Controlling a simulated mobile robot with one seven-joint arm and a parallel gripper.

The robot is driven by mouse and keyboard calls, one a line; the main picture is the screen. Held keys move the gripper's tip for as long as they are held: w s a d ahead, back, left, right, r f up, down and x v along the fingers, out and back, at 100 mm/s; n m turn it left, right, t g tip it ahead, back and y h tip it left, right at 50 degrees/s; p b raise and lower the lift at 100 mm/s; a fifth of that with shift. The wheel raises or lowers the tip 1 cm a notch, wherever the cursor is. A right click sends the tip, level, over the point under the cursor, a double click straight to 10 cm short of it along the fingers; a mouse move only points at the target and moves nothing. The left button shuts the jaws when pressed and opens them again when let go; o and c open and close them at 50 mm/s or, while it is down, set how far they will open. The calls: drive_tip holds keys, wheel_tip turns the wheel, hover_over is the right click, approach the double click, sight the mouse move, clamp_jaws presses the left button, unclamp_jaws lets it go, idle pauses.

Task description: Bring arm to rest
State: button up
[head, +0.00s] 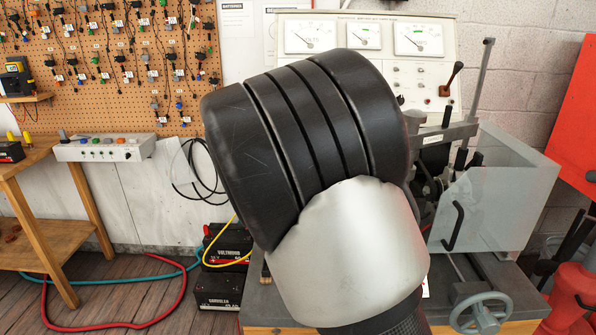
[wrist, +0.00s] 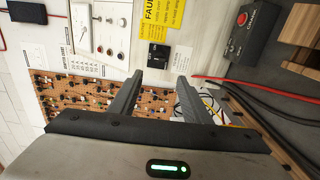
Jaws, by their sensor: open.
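My arm's large black and silver links fill the middle of the head view and hide part of the test bench (head: 400,75) behind them. My gripper (wrist: 155,82) shows in the wrist view, its two dark fingers apart with nothing between them. It does not show in the head view. In the wrist view the fingers point toward a pale panel with a yellow label (wrist: 163,12) and a black switch (wrist: 158,56). The fingertips look apart from the panel, but the exact gap is hard to tell.
A wooden bench (head: 30,158) with a white control box (head: 105,148) stands at the left. Black battery boxes (head: 220,290) and red and teal cables lie on the floor. A clear guard (head: 500,190) and handwheel (head: 480,312) are at the right. A red-button box (wrist: 250,25) shows in the wrist view.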

drive_tip(key=shift+s, duration=0.55)
drive_tip(key=shift+d, duration=0.1)
drive_tip(key=s+d+r+m+g, duration=0.1)
drive_tip(key=s+d+m+g, duration=0.4)
drive_tip(key=s, duration=0.7)
drive_tip(key=s+d+m+g, duration=0.3)
drive_tip(key=s+d+m, duration=0.3)
drive_tip(key=s, duration=0.6)
drive_tip(key=s+d+r+m+g, duration=0.1)
drive_tip(key=s+d+m+g, duration=0.5)
drive_tip(key=s, duration=0.6)
wheel_tip(320, 180, up, 17)
drive_tip(key=a+m+t+p, duration=0.1)
drive_tip(key=p, duration=1.6)
drive_tip(key=shift+a+f+t+p, duration=0.15)
drive_tip(key=shift+a+t+p, duration=0.15)
drive_tip(key=shift+a+p, duration=0.1)
